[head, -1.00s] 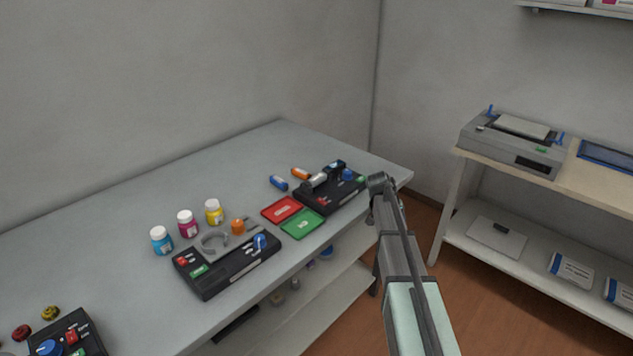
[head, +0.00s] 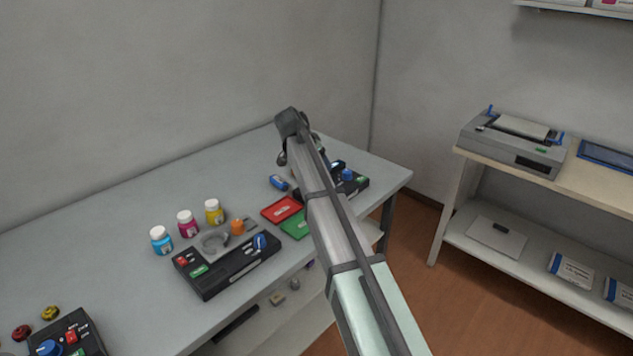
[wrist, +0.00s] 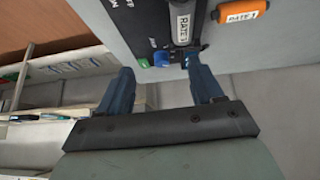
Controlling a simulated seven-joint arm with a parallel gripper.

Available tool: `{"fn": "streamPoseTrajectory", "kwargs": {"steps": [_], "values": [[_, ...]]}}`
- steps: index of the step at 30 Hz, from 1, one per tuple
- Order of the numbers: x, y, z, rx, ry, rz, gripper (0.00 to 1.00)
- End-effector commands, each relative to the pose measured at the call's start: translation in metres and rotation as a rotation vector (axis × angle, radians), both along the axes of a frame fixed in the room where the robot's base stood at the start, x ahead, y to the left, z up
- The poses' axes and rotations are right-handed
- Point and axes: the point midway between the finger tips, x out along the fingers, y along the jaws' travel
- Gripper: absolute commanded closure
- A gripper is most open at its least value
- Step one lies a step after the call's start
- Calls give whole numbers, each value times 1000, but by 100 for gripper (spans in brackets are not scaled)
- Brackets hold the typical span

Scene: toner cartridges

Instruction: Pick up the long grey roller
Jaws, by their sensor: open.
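The grey roller (wrist: 183,18) lies on the far black device, with a white label on it; its upper part runs out of the wrist view. In the head view it is hidden behind my arm. The far black device (head: 349,187) is partly covered by my arm. My gripper (wrist: 160,64) is open and empty, its blue fingers spread, with the near end of the device between and beyond the fingertips. The fingers appear apart from the roller. In the head view my wrist is raised over the back of the bench.
An orange cylinder (wrist: 242,12) lies beside the roller, and a blue one (head: 278,182) lies left of the device. Red (head: 281,208) and green (head: 295,225) trays sit in front. Another black device (head: 226,265) and several bottles stand nearer. The left rear bench (head: 120,195) is clear.

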Motion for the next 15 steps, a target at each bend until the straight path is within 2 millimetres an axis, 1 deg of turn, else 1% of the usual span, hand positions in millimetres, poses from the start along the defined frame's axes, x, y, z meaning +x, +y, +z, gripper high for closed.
{"fn": "streamPoseTrajectory", "kwargs": {"steps": [1,3,6,10,15], "values": [[-2,18,8,3,-8,3,34],[-5,34,16,7,-16,-3,34],[-8,49,23,12,-23,-8,34],[-8,53,21,13,-26,-10,34],[1,43,-1,14,-25,-11,34]]}}
